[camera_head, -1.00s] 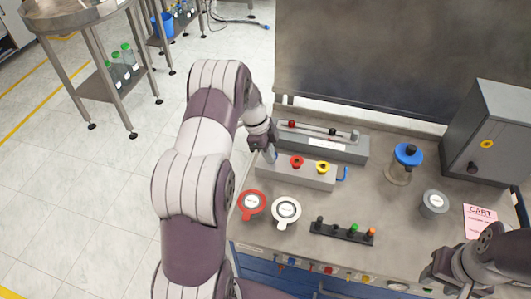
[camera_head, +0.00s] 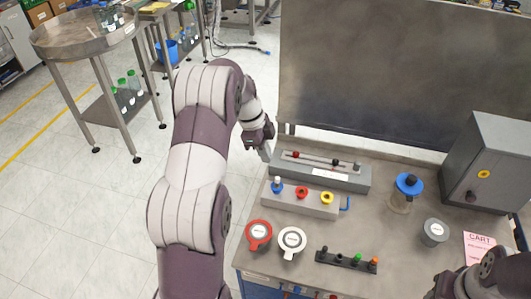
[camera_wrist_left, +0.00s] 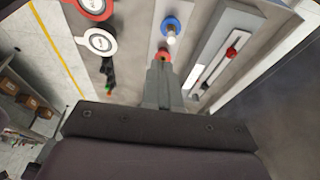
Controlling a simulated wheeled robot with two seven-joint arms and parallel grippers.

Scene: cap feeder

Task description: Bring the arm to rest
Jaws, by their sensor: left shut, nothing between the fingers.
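My left gripper (camera_head: 265,152) is raised beside the back left of the bench, above and behind the grey cap block. Its fingers are together and empty, as the left wrist view (camera_wrist_left: 163,85) also shows. The grey block (camera_head: 318,208) carries a blue ring with a white knob (camera_head: 277,186), a red cap (camera_head: 302,192) and a yellow cap (camera_head: 327,198). The blue ring also shows in the left wrist view (camera_wrist_left: 170,25), beyond the fingertips and apart from them. My right gripper (camera_head: 445,286) is partly in view at the lower right, and its fingers are not clear.
Behind the block is a grey slider unit (camera_head: 346,178). Red (camera_head: 258,233) and white (camera_head: 292,240) lidded pots, a dark rack of coloured pegs (camera_head: 346,261), a blue-topped jar (camera_head: 409,184) and a grey cabinet (camera_head: 487,160) stand on the bench. Floor is open at left.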

